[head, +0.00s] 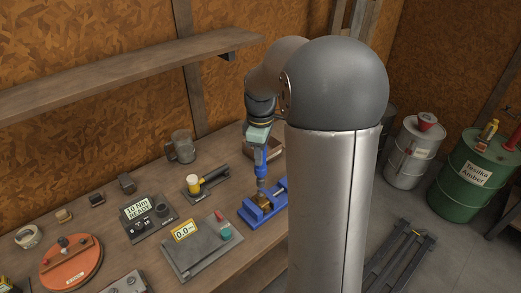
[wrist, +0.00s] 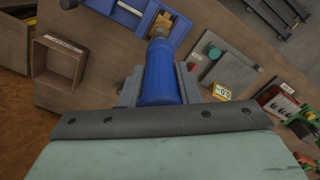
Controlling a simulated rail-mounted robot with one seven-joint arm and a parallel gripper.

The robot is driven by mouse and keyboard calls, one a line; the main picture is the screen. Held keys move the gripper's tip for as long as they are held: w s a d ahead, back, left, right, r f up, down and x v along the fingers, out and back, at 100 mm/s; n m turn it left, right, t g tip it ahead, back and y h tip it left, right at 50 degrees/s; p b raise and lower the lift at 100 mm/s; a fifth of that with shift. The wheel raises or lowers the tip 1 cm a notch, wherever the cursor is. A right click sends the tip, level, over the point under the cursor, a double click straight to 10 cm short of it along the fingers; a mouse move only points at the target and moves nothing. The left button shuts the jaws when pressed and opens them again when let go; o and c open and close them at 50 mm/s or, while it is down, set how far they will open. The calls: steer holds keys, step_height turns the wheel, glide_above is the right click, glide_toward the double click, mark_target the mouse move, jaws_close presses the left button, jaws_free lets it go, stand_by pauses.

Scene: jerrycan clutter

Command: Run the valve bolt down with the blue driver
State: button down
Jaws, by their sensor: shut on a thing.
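My gripper (head: 260,142) is shut on the blue driver (head: 260,160), which hangs upright with its tip down. The driver's blue body (wrist: 158,80) fills the middle of the wrist view, between the two grey fingers. A blue vise (head: 270,205) on the bench holds a brass valve (head: 261,199). The vise (wrist: 125,12) and the valve (wrist: 166,24) also show at the top of the wrist view. The driver's grey nose is right over the valve, at or just above it. I cannot tell whether it touches. The bolt is hidden by the nose.
A display reading "10 Nm READY" (head: 138,213) stands left on the bench. A grey plate (head: 196,252) with a "0.0" display lies in front of the vise. An open wooden box (wrist: 58,62) is beside the vise.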

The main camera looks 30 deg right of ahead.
steer(key=shift+f+b, duration=0.7)
steer(key=shift+f, duration=0.6)
steer(key=shift+s+f+b, duration=0.1)
steer(key=shift+f+b, duration=0.7)
steer(key=shift+f, duration=0.55)
stand_by(1.4)
steer(key=shift+r+p, duration=0.85)
steer(key=shift+r, duration=0.4)
